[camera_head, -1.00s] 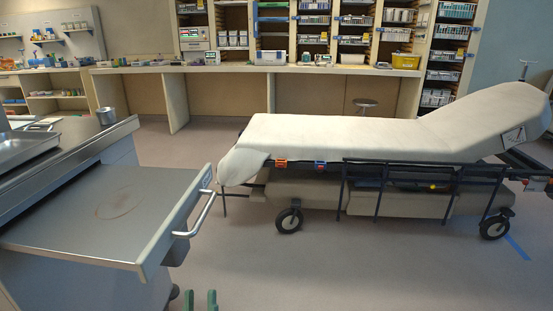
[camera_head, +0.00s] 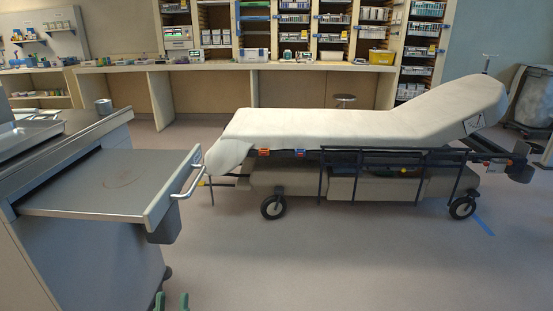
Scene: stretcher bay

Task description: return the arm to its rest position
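The two green fingertips of my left gripper (camera_head: 172,301) show at the bottom edge, left of the middle. They stand apart with bare floor between them, so the gripper is open and empty. The rest of that gripper and its arm are below the picture. It is in front of the metal cart (camera_head: 85,245) and apart from it. My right gripper is not in view.
The cart's drawer (camera_head: 115,190) stands pulled out, its handle (camera_head: 190,180) facing the stretcher. A metal cup (camera_head: 103,106) is on the cart top. The wheeled stretcher (camera_head: 330,128) spans the middle. Floor (camera_head: 350,260) in front is clear. A bin (camera_head: 530,98) stands far right.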

